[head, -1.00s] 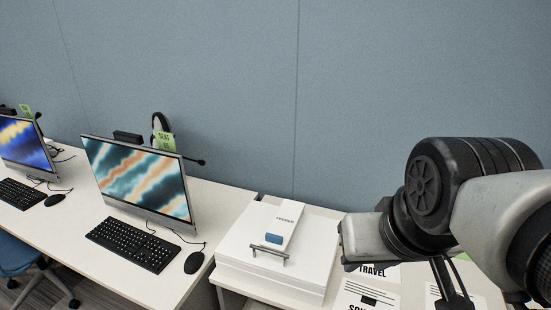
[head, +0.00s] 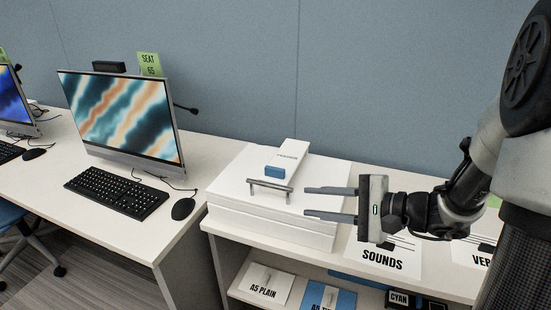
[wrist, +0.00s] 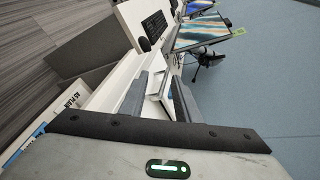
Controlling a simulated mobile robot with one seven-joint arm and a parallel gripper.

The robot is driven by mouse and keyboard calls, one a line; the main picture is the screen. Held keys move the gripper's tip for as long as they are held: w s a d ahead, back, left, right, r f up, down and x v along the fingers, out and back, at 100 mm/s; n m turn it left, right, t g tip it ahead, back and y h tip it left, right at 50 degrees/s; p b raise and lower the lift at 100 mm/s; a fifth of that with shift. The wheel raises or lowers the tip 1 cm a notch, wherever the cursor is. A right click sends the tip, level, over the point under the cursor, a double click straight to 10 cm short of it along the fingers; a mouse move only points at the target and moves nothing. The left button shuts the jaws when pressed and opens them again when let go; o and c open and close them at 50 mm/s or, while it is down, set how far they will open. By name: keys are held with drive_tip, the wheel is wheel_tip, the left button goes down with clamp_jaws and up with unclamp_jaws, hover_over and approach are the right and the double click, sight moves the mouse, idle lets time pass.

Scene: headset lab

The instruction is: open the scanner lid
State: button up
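The white scanner (head: 285,229) sits on the white shelf unit right of the computer desk. Its lid (head: 231,186) lies flat and shut, with a grey bar handle (head: 270,187) near its front edge. A white box with a blue end (head: 288,157) lies on the lid behind the handle. My gripper (head: 308,202) is open and empty, its two fingers pointing left at the right side of the lid, apart from the handle. In the wrist view the open fingers (wrist: 160,98) reach toward the scanner, whose lid and handle are partly hidden between them.
A monitor (head: 122,113), keyboard (head: 117,194) and mouse (head: 183,208) stand on the desk to the left. A sign reading SOUNDS (head: 381,260) lies on the shelf top below my gripper. Paper packs (head: 264,284) fill the lower shelf. The blue wall is behind.

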drive_tip(key=w+d+f+m+t, duration=0.2)
drive_tip(key=w+d+f, duration=0.1)
drive_tip(key=b, duration=0.3)
approach(273, 187)
drive_tip(key=x, duration=0.9)
drive_tip(key=shift+w+a, duration=0.25)
drive_tip(key=shift+a, duration=0.1)
clamp_jaws()
